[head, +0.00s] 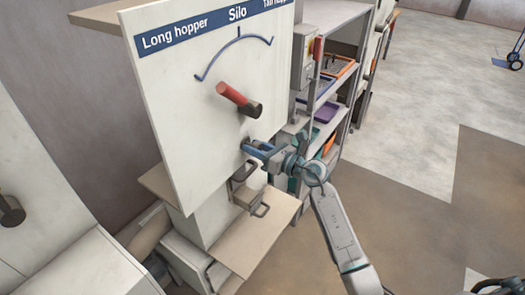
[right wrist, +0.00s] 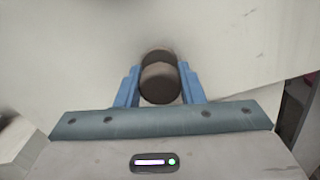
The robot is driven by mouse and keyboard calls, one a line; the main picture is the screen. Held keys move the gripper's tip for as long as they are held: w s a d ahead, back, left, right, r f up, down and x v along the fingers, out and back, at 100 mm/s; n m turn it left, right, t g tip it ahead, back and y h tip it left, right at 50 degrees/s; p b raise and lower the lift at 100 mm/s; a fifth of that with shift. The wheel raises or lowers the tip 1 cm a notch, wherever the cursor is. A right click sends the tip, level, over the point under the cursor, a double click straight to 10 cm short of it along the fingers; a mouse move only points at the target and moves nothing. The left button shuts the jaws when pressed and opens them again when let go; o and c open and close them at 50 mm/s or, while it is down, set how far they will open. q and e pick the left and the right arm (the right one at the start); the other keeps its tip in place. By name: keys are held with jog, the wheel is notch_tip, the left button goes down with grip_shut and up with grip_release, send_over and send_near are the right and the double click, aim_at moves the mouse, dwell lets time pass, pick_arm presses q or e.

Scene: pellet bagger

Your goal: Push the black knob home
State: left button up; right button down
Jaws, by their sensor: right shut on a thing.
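The black knob (right wrist: 160,84) is a dark round cylinder sticking out of the pale panel in the right wrist view. My right gripper (right wrist: 159,72) has its blue fingers on both sides of the knob and is shut on it. In the head view my right gripper (head: 252,147) is at the lower right part of the white panel (head: 185,140), where its fingers hide most of the knob. How far the knob stands out from the panel is hard to tell. My left gripper is not in view.
A red and black handle (head: 238,98) juts from the panel above my gripper, under a curved blue scale (head: 234,52). A tan shelf (head: 255,237) with a metal handle lies below. A grey rack with trays (head: 325,112) stands to the right. Open floor lies beyond.

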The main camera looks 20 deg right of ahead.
jog(key=c, duration=1.3)
grip_release()
jog(key=shift+r, duration=0.1)
jog(key=o, duration=0.3)
jog(key=shift+w, duration=0.1)
jog(key=shift+o, duration=0.3)
jog(key=shift+w+a, duration=0.1)
jog(key=b+v, duration=0.3)
jog(key=v, duration=0.7)
jog(key=shift+s+d+b, duration=0.25)
jog(key=shift+s+b, duration=0.1)
